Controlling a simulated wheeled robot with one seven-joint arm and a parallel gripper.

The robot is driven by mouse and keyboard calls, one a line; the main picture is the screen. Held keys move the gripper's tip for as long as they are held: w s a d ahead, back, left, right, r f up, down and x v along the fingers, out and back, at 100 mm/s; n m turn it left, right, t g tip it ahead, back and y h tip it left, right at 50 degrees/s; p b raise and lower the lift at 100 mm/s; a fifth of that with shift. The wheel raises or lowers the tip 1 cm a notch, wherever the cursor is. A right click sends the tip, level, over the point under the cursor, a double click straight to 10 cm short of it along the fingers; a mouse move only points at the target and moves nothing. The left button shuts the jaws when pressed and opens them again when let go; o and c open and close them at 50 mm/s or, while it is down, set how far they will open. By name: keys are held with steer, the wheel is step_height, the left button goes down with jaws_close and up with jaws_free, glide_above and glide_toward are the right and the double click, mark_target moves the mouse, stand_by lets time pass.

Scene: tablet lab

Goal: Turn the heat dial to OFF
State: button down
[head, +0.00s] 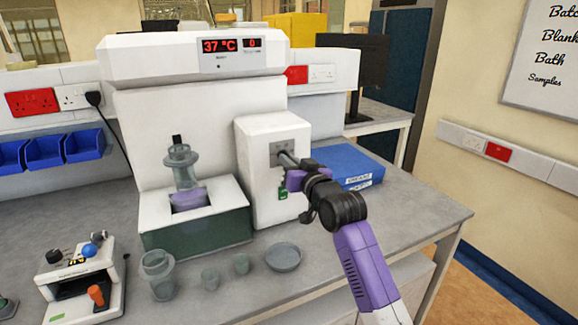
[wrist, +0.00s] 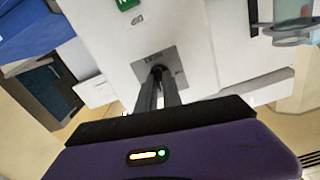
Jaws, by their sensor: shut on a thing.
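The white dissolution-type machine (head: 190,58) shows 37 °C in red on its left display and 0 on the right one. The heat dial (wrist: 157,70) sits on a small grey plate (head: 276,149) on the front of the white box at the machine's right side. My gripper (head: 284,157) reaches the plate from the front right. In the wrist view its two dark fingers (wrist: 158,84) close together on the dial. The fingertips mostly hide the dial, and I cannot read its pointer. The plate's lettering is too small to read surely.
A green switch or label (head: 283,193) is below the plate. A blue box (head: 345,163) lies right of the machine, close to my arm. A glass vessel (head: 183,170) stands in the bath. Beakers and a dish (head: 283,257) stand in front. The right bench front is clear.

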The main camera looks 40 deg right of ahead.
steer(key=shift+a+f+n+b, duration=0.1)
steer(key=shift+n+b, duration=3.95)
steer(key=shift+n, duration=4.25)
steer(key=c, duration=1.5)
jaws_free()
steer(key=v, duration=0.7)
steer(key=shift+s+b, duration=0.4)
